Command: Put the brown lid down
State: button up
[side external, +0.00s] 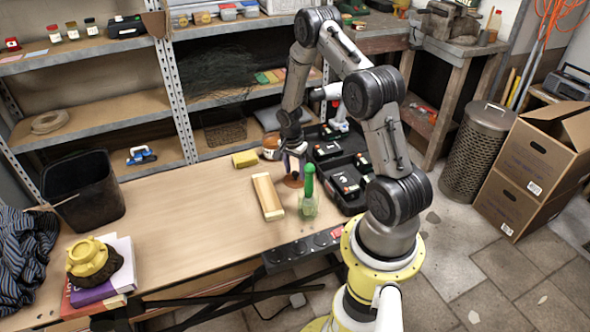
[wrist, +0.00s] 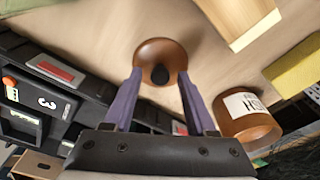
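The brown lid (wrist: 160,53) is a round disc with a black knob (wrist: 160,75), facing the wrist camera. In the side view the lid (side external: 292,182) shows low at the table top, under my gripper (side external: 294,168). In the wrist view my gripper (wrist: 160,73) has its two purple fingers spread to either side of the knob, with gaps between knob and fingers. The fingertips lie near the lid's rim. Whether they touch it, or whether the lid rests flat, is hard to tell.
A brown labelled jar (wrist: 246,114) stands close by, with a yellow sponge (side external: 245,158) beyond it. A black toolbox (side external: 340,172) lies right. The table's left middle is clear.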

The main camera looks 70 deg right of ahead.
aim_at(292, 181)
notch_tip(292, 181, up, 12)
jog(key=a, duration=0.1)
jog(key=a+r+n+t, duration=0.3)
jog(key=a+r+n, duration=0.6)
jog(key=a+r, duration=0.6)
jog(key=s+a+r+n+t, duration=0.1)
jog(key=s+a+r+n, duration=0.2)
jog(key=s+a+n, duration=0.2)
jog(key=s+a+r+n+t+y, duration=0.1)
jog(key=s+a+r+n, duration=0.3)
jog(key=s, duration=0.5)
jog(key=a+n+t, duration=0.1)
jog(key=a+n, duration=0.1)
jog(key=a, duration=0.1)
jog(key=shift+s+a+n, duration=0.2)
jog(key=shift+n, duration=0.1)
